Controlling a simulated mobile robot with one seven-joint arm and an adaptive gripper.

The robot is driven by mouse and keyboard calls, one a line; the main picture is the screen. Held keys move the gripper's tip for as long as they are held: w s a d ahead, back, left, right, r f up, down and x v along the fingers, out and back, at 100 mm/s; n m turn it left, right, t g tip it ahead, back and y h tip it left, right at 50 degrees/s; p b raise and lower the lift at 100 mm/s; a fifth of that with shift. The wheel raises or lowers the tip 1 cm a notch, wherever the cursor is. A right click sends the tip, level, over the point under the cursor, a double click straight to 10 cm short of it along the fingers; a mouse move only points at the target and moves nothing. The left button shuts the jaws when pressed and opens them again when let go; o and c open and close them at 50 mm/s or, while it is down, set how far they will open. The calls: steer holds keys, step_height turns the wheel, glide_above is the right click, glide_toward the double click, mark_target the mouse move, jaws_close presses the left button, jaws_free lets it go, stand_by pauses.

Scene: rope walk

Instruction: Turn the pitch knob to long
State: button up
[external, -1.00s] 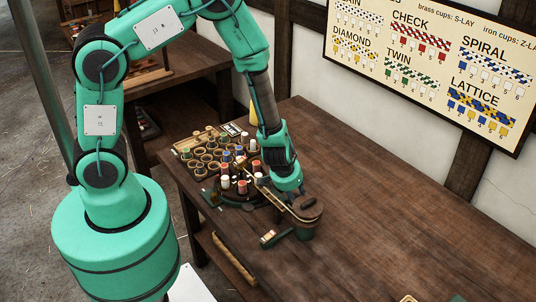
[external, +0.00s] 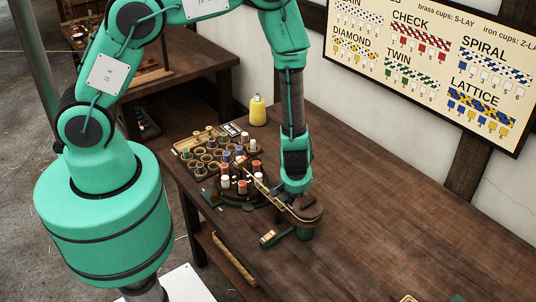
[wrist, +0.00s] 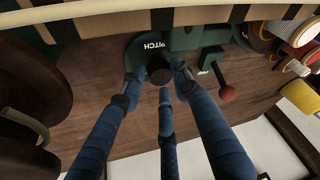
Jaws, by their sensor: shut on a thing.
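The pitch knob (wrist: 158,72) is a dark round knob on a green plate in the wrist view, below the white word PITCH (wrist: 152,45). My gripper (wrist: 157,78) has blue fingers closed around the knob, with fingertips at its left and right sides and a third finger below. No pointer or long mark on the knob is readable. In the external view my gripper end (external: 297,186) is down at the green and brown rope machine (external: 306,210). The knob and fingertips are hidden there.
Colored bobbins and cups (external: 212,155) crowd the table left of the machine. A yellow bottle (external: 258,110) stands behind. The table (external: 400,210) is clear to the right. A pattern chart (external: 430,60) hangs on the wall.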

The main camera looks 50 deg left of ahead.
steer(key=shift+s+a+n+p, duration=0.1)
steer(key=shift+a+n+p, duration=0.1)
steer(key=shift+n+p, duration=0.35)
steer(key=o, duration=1)
steer(key=shift+f, duration=0.1)
steer(key=shift+o, duration=0.2)
steer(key=shift+s+d+f+m, duration=0.1)
steer(key=shift+m, duration=0.15)
steer(key=m+h+b, duration=0.1)
steer(key=m+b, duration=0.3)
steer(key=b, duration=0.5)
steer(key=shift+t+b, duration=0.3)
steer(key=shift+b, duration=0.05)
steer(key=m+h+b, duration=0.1)
steer(key=m+b, duration=0.1)
steer(key=b, duration=0.3)
steer(key=m+h+b, duration=0.1)
steer(key=m+b, duration=0.1)
steer(key=b, duration=0.3)
steer(key=shift+a+m, duration=0.2)
steer(key=shift+m, duration=0.2)
